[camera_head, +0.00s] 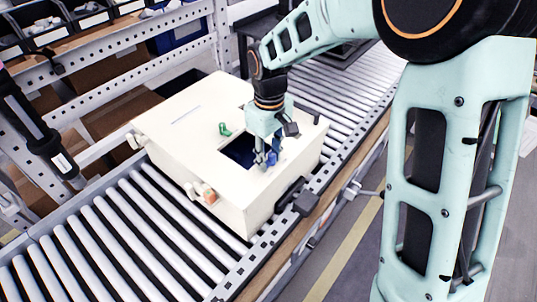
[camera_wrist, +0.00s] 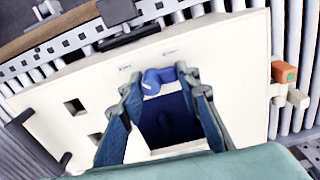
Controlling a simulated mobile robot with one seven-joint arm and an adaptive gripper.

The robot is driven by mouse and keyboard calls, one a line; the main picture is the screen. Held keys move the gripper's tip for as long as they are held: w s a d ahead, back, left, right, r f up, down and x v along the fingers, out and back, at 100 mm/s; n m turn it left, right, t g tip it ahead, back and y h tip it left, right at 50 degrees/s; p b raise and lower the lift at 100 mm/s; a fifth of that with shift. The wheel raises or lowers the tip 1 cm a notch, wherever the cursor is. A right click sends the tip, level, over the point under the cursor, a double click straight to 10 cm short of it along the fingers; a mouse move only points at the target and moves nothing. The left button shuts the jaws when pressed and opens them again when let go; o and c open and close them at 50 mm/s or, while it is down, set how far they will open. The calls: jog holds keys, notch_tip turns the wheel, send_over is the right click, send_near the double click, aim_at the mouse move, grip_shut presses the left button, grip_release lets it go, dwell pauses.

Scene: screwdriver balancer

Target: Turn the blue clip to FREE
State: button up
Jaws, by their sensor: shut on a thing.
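The blue clip (camera_wrist: 151,84) sits at the upper edge of a dark square opening in the cream box, between two small printed labels too small to read. In the head view the clip (camera_head: 272,158) shows beside my fingertips. My gripper (camera_wrist: 158,78) points down at the box, its two fingers on either side of the clip. It is shut on the clip, which is partly hidden by the right fingertip. In the head view my gripper (camera_head: 263,155) is over the opening.
The cream box (camera_head: 180,128) rests on a roller conveyor (camera_head: 120,235). A black screwdriver-like tool (camera_head: 45,140) hangs at the left.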

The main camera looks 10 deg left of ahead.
aim_at(270, 157)
jog(key=shift+n, duration=0.5)
jog(key=o, duration=1.2)
jog(key=shift+c, duration=0.2)
notch_tip(270, 157, up, 12)
